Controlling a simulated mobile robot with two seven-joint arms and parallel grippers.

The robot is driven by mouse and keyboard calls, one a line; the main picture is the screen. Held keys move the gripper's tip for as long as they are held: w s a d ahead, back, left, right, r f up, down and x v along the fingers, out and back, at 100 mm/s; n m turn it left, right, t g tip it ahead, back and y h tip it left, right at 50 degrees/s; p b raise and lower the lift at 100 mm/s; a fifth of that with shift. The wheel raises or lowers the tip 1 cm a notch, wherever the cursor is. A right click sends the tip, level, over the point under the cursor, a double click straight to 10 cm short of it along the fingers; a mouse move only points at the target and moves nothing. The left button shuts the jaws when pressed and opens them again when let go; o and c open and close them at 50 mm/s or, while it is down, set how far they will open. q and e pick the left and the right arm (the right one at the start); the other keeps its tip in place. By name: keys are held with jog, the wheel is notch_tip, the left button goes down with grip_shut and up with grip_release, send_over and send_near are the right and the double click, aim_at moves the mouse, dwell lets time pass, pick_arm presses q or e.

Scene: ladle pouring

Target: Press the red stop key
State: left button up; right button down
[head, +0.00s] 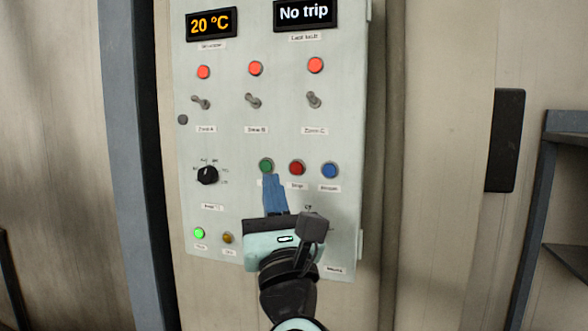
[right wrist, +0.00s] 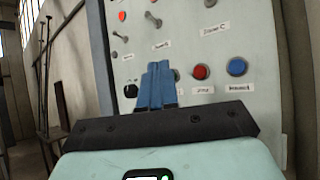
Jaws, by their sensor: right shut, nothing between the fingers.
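The red stop key (head: 297,168) is a round red button in the row of three on the pale control panel (head: 225,130), between a green key (head: 266,166) and a blue key (head: 330,171). It also shows in the right wrist view (right wrist: 201,72), just right of my fingertips. My right gripper (head: 271,178) is shut and empty, its blue fingers pointing at the panel just below the green key in the head view. I cannot tell whether the fingertips touch the panel. My left gripper is not in view.
Above the keys are toggle switches (head: 253,100) and lit red lamps (head: 256,68). A black rotary knob (head: 207,175) sits left of the keys. The displays read "20 °C" (head: 211,24) and "No trip" (head: 305,13). A green lamp (head: 199,233) is lit at lower left.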

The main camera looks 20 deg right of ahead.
aim_at(297, 168)
jog(key=shift+s+d+r, duration=0.1)
dwell(0.3)
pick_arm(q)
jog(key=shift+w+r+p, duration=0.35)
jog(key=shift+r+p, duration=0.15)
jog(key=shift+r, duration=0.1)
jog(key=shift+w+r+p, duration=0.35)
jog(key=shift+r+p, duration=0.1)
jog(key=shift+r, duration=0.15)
pick_arm(e)
jog(key=w+d, duration=0.1)
jog(key=w, duration=0.1)
jog(key=w+d, duration=0.4)
jog(key=w, duration=0.1)
jog(key=shift+w, duration=0.1)
jog(key=shift+w, duration=0.15)
dwell(0.8)
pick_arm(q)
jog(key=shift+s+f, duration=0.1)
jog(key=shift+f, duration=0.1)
pick_arm(e)
jog(key=shift+w+d, duration=0.2)
jog(key=shift+w, duration=0.1)
